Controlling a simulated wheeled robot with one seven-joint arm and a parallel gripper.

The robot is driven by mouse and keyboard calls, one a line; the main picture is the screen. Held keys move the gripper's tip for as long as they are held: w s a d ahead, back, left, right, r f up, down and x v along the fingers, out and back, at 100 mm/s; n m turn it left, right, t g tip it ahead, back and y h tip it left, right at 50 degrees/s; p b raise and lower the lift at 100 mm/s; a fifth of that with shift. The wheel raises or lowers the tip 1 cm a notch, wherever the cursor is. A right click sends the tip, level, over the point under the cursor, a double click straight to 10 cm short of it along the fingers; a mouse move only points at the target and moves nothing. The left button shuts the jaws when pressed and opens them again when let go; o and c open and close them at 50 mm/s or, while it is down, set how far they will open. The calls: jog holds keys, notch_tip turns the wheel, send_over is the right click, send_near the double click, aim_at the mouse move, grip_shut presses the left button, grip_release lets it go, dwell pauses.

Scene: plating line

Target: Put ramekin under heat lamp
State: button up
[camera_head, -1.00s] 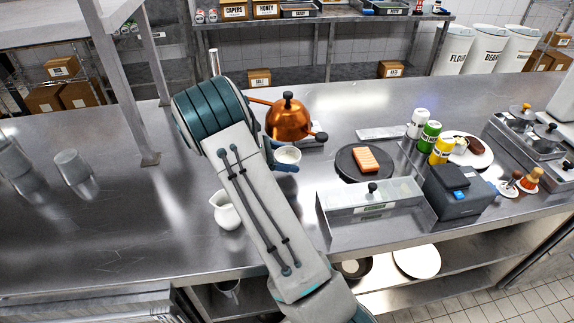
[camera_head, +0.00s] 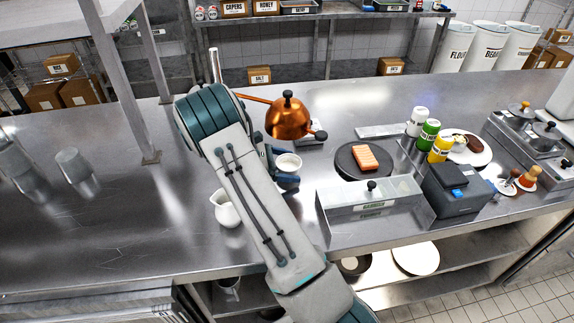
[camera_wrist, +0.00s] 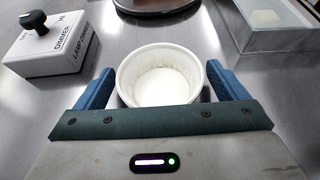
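The white ramekin (camera_head: 288,162) stands on the steel counter in front of the copper heat lamp (camera_head: 288,117). In the wrist view the ramekin (camera_wrist: 160,78) is upright, with its pale inside facing up. My gripper (camera_wrist: 160,85) is open, with one blue finger on each side of the ramekin. The fingertips lie close to its rim; I cannot tell whether they touch it. The palm hides its near lower side. In the head view my gripper (camera_head: 286,166) is partly hidden by my arm. The lamp's dimmer box (camera_wrist: 48,45) stands to the left in the wrist view.
A white jug (camera_head: 226,209) stands left of my arm. A dark round board (camera_head: 350,165) with an orange block, a clear-sided lidded container (camera_head: 370,197) and several bottles stand to the right. The counter at left is mostly clear.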

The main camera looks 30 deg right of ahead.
jog(key=shift+r, duration=0.3)
jog(key=b+v, duration=0.2)
jog(key=v, duration=1)
